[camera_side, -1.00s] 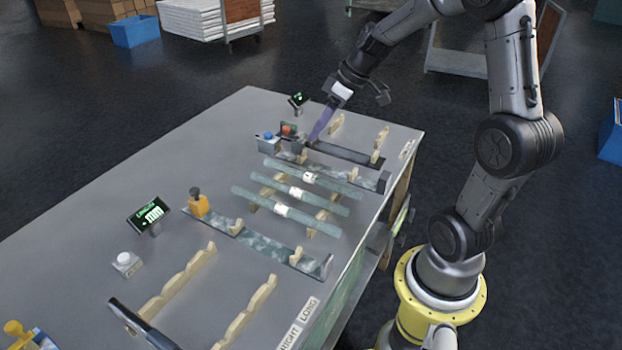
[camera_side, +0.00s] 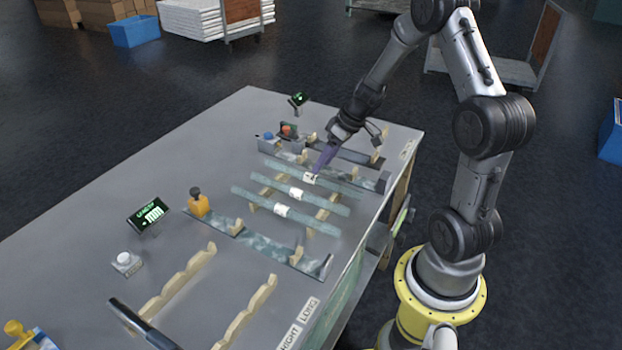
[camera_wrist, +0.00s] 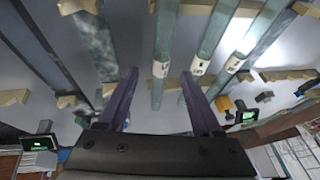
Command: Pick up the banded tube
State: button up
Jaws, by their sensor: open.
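Three glassy green tubes lie side by side across wooden notched supports, each with a white label around its middle: a far tube (camera_side: 284,167), a middle tube (camera_side: 270,182) and a near tube (camera_side: 256,199). The labels carry small marks too blurred to read, so I cannot tell which is the banded one. My gripper (camera_side: 316,174) is open, its purple fingers pointing down at the far tube beside its label. In the wrist view the open fingers (camera_wrist: 159,74) stand on either side of one labelled tube (camera_wrist: 164,35); whether they touch it is unclear.
Beyond the tubes are a dark rail and a blue-knobbed block (camera_side: 267,138). Nearer stand another rail with an orange block (camera_side: 199,205), a small display (camera_side: 149,217) and empty wooden supports (camera_side: 177,285). The table's left part is largely clear.

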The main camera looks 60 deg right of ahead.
aim_at(311, 178)
jog(key=shift+x, duration=2.35)
jog(key=shift+s+a, duration=0.1)
jog(key=shift+s, duration=0.1)
grip_shut()
